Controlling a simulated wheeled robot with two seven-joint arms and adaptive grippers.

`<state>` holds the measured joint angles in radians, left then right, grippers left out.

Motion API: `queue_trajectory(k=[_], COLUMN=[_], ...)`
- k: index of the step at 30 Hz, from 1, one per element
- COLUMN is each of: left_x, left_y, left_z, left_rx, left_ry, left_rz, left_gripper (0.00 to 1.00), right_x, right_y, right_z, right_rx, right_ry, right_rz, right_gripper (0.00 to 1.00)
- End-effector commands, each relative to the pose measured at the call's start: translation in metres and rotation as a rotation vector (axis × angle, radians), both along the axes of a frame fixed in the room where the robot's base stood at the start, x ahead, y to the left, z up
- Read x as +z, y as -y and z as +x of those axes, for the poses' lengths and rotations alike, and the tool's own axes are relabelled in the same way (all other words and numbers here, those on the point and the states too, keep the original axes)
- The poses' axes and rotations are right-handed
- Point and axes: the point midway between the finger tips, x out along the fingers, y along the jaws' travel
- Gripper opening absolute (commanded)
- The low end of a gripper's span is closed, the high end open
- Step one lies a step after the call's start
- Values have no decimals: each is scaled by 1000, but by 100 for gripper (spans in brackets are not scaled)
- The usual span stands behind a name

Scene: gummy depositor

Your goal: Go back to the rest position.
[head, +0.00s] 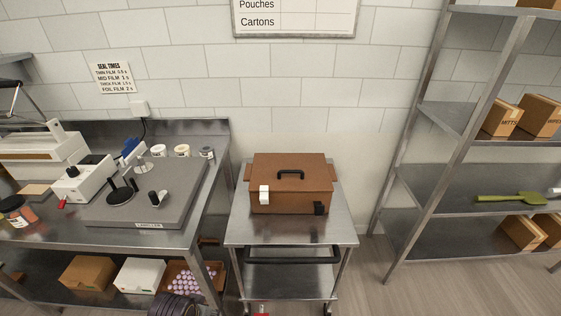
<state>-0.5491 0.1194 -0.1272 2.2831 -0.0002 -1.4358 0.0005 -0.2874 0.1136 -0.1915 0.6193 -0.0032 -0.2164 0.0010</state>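Neither of my grippers can be made out in the head view. A dark ribbed shape at the bottom edge, left of centre, may be part of my own arm; no fingers show on it. A brown lidded box (290,185) with a black top handle stands on a steel cart (240,232) in the middle. Its lid looks closed. A white block and a black block show at its front.
A steel bench (170,241) on the left holds a grey board (180,185) with devices and several small jars. Boxes sit on its lower shelf. A steel rack (450,185) with cartons stands on the right. Floor (375,285) is clear between cart and rack.

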Motion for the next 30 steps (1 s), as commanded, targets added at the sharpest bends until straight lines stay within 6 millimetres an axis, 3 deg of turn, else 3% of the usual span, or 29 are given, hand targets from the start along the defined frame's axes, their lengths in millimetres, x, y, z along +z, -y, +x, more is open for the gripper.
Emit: queue_trajectory(k=[14,30], left_x=[-127,-261], left_y=[-3,-15], left_z=[0,-38], left_rx=[-8,-17], left_ry=[-41,-84], left_rz=[10,22], left_gripper=[50,50], right_x=[0,0], right_y=[0,0], right_z=[0,1], right_rx=[0,0], right_ry=[0,1], right_rz=[0,0], right_gripper=[40,40])
